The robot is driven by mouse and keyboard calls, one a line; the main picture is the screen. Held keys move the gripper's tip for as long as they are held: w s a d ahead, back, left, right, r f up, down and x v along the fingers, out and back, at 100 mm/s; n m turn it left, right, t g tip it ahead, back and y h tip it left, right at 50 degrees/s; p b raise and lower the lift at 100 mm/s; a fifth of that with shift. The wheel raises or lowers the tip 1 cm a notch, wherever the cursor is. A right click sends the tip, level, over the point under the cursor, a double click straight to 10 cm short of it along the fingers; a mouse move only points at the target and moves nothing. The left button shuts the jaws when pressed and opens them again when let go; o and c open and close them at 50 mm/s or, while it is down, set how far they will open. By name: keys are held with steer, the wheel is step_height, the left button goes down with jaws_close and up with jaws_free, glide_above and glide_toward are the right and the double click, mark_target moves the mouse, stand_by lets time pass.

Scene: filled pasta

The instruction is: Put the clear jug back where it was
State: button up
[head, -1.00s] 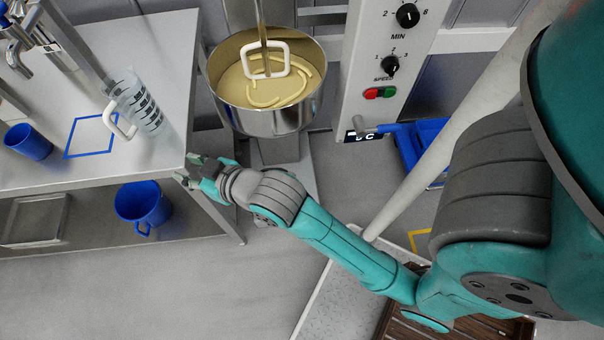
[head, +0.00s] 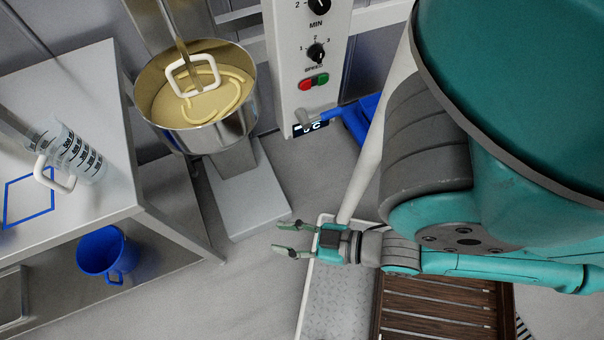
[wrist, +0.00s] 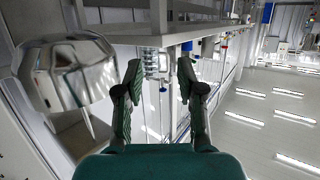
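The clear jug (head: 84,156) has a white handle and dark measuring marks. In the head view it stands at the left on the steel table (head: 100,93), near the table's right edge. A blue square outline (head: 28,199) is marked on the table beside the jug; the jug is to its right, outside it. My gripper (head: 284,238) is open and empty, low over the floor to the right of the table and well apart from the jug. Its two spread fingers show in the wrist view (wrist: 160,85) with nothing between them.
A mixer bowl (head: 197,100) with yellow dough stands right of the table, beside a control panel (head: 308,70). A blue jug (head: 103,252) is on the lower shelf. A brown slatted surface (head: 440,308) lies below my arm.

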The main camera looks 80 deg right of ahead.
steer(key=shift+v, duration=1.75)
